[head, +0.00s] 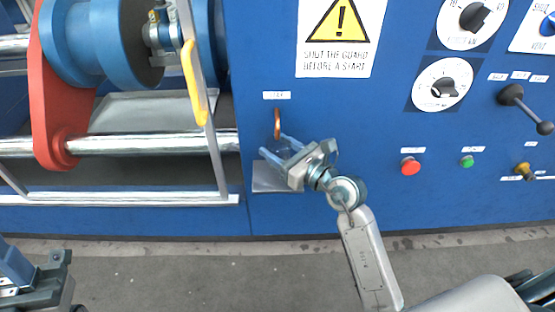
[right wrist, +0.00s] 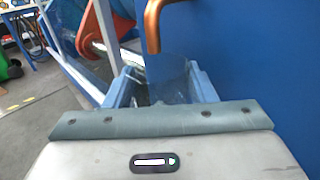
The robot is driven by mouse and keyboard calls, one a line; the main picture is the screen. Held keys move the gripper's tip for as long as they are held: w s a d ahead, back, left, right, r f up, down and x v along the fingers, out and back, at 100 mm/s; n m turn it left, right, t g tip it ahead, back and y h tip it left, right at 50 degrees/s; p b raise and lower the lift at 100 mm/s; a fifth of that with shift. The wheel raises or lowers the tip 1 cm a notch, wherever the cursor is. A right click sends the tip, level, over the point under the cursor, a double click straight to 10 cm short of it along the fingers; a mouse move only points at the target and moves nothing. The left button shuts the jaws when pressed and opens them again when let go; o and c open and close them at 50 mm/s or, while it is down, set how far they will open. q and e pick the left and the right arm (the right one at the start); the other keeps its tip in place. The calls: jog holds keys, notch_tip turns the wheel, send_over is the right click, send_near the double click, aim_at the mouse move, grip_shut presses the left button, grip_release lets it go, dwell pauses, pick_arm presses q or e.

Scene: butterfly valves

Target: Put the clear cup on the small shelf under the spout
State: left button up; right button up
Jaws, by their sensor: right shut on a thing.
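The clear cup (head: 275,150) is faint and see-through, held between the blue fingers of my right gripper (head: 277,147). In the right wrist view the cup (right wrist: 168,80) shows as a darker see-through patch between the fingers (right wrist: 160,88). The copper spout (head: 277,122) comes out of the blue panel just above the cup; it also shows in the right wrist view (right wrist: 152,28). The small grey shelf (head: 266,184) is on the panel below the gripper. I cannot tell whether the cup touches it. My left gripper (head: 22,270) is partly in view at the lower left.
To the left are a steel rail (head: 150,143), a red arm (head: 55,90) and a guard frame with a yellow handle (head: 193,80). To the right are a red button (head: 410,166), a green button (head: 467,161) and a black lever (head: 525,108). The floor in front is clear.

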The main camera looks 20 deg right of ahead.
jog(key=shift+w+a, duration=0.1)
jog(key=shift+a, duration=0.05)
jog(key=shift+f+b, duration=1.1)
jog(key=shift+f, duration=0.85)
jog(key=o, duration=0.7)
